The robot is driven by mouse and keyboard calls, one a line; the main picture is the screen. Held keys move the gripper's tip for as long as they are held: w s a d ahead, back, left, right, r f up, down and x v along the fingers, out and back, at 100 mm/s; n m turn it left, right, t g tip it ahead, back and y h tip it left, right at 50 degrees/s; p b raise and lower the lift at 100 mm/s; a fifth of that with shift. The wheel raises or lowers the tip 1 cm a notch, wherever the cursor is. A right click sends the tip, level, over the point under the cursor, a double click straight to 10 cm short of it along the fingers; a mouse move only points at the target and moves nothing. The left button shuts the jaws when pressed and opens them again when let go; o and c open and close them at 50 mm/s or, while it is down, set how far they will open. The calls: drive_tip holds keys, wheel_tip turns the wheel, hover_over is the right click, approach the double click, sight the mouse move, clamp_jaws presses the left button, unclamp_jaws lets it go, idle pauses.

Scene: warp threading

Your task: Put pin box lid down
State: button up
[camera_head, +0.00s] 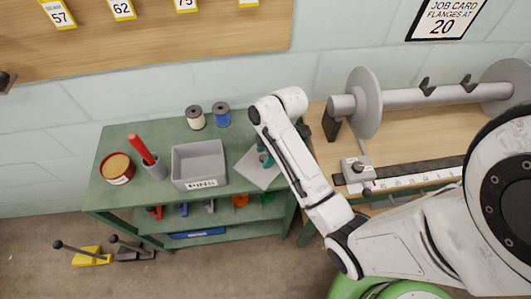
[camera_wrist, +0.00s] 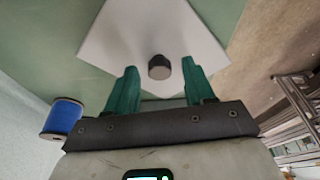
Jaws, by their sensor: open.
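The pin box lid (camera_head: 250,173) is a pale grey square plate on the green bench top, right of the open grey pin box (camera_head: 199,163). In the wrist view my gripper (camera_wrist: 159,68) is open, one finger on each side of the knob with gaps between. The arm and fingers hide part of the lid in the head view. Whether the fingertips touch the lid is unclear.
A blue spool (camera_head: 221,114) and a white spool (camera_head: 195,117) stand behind the box. A tin (camera_head: 117,168) and a cup with a red-handled tool (camera_head: 154,165) stand left of it. A wooden table (camera_head: 410,125) with a large roller adjoins on the right.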

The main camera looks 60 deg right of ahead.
drive_tip(key=shift+p+v, duration=2.65)
drive_tip(key=shift+v, duration=3.2)
drive_tip(key=s+a+f+m+g+h, duration=0.1)
drive_tip(key=s+a+f+m+h, duration=0.1)
drive_tip(key=s+a+m, duration=0.8)
drive_tip(key=s+a+f, duration=0.1)
drive_tip(key=a, duration=0.2)
drive_tip(key=shift+s+a+h, duration=0.25)
drive_tip(key=shift+h, duration=0.05)
drive_tip(key=f+b, duration=0.4)
drive_tip(key=shift+a+f+b, duration=0.2)
drive_tip(key=shift+f+b, duration=0.1)
drive_tip(key=shift+f, duration=0.05)
